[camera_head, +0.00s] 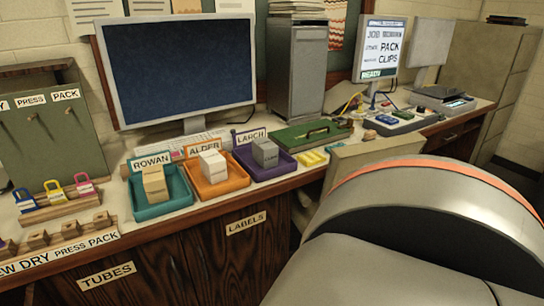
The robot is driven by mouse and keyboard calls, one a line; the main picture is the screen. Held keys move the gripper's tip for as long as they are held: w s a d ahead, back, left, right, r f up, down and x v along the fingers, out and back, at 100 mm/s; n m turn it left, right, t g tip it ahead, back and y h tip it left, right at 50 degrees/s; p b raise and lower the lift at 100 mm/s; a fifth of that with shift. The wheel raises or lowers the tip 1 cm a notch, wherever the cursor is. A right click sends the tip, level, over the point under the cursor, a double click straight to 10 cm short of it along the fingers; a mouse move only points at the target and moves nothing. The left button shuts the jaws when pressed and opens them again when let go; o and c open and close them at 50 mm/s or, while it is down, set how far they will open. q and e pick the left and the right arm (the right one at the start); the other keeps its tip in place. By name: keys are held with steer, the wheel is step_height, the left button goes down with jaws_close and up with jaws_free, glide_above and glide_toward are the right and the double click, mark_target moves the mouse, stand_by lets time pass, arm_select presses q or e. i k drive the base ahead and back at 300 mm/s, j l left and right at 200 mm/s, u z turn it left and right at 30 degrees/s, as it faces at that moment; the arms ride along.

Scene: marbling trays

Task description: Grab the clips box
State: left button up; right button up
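Three small boxes stand in coloured trays on the desk in the head view. A tan box (155,186) is in the teal tray (168,211) marked ROWAN. A whitish box (213,167) is in the orange tray (218,189) marked ALDER. A grey box (265,153) is in the purple tray (270,173) marked LARCH. Any print on the boxes is too small to read, so I cannot tell which is the clips box. Neither gripper is in view. A large grey part of my own body with an orange band fills the lower right.
A monitor (177,68) and keyboard stand behind the trays. Coloured padlocks (54,191) stand at left. Cabinet doors marked TUBES and LABELS are below.

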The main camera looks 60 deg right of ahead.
mark_target(265, 152)
steer(key=z, duration=1.85)
steer(key=i+l+u, duration=0.1)
steer(key=l, duration=0.4)
steer(key=i+l, duration=0.1)
steer(key=l, duration=0.4)
steer(key=i+l+u, duration=0.15)
steer(key=l, duration=0.35)
steer(key=k, duration=0.05)
